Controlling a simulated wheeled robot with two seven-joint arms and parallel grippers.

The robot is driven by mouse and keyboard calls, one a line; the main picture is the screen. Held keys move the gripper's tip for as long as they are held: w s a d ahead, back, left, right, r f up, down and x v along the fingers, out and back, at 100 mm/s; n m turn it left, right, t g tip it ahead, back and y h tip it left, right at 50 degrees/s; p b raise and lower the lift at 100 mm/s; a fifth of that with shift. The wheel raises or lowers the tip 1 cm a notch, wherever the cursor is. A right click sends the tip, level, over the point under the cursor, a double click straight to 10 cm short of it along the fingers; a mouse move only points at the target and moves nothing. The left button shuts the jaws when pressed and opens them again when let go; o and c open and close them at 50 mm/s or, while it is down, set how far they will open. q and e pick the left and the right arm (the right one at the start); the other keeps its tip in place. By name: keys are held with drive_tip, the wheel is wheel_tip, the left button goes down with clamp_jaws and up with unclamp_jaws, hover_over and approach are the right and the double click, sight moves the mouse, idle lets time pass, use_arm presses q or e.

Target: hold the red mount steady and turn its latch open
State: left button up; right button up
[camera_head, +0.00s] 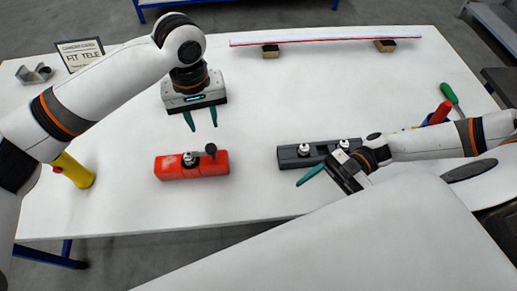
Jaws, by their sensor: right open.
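The red mount (192,169) lies on the white table, left of the middle. On its top are a silver fitting (188,159) and a dark knob on a short post (211,150), which looks like the latch. My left gripper (202,122) is above and behind the red mount, its two green fingers spread apart, empty, not touching it. My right gripper (310,175) is open, in front of a dark grey mount (293,155), with a green finger pointing left toward the red mount, well apart from it. My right wrist hides part of the grey mount.
A yellow cylinder (78,172) stands at left under my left arm. A sign (80,53) and metal bracket (35,73) are at the back left. A long white strip (325,38) rests on wooden blocks at the back.

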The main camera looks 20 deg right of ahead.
drive_tip(key=w+a+f+m+t+h, duration=0.1)
drive_tip(key=w+a+f+m+t, duration=0.15)
drive_tip(key=w+a, duration=0.4)
drive_tip(key=m+t+h, duration=0.3)
drive_tip(key=t, duration=0.2)
approach(218, 163)
drive_tip(key=shift+w+d+f+g, duration=0.25)
drive_tip(key=shift+w+d+f, duration=0.3)
drive_tip(key=shift+d+f, duration=0.35)
drive_tip(key=shift+w+a+f, duration=0.15)
drive_tip(key=shift+a, duration=0.1)
drive_tip(key=x, duration=1.1)
drive_tip(key=shift+w+f, duration=0.15)
drive_tip(key=shift+f, duration=0.15)
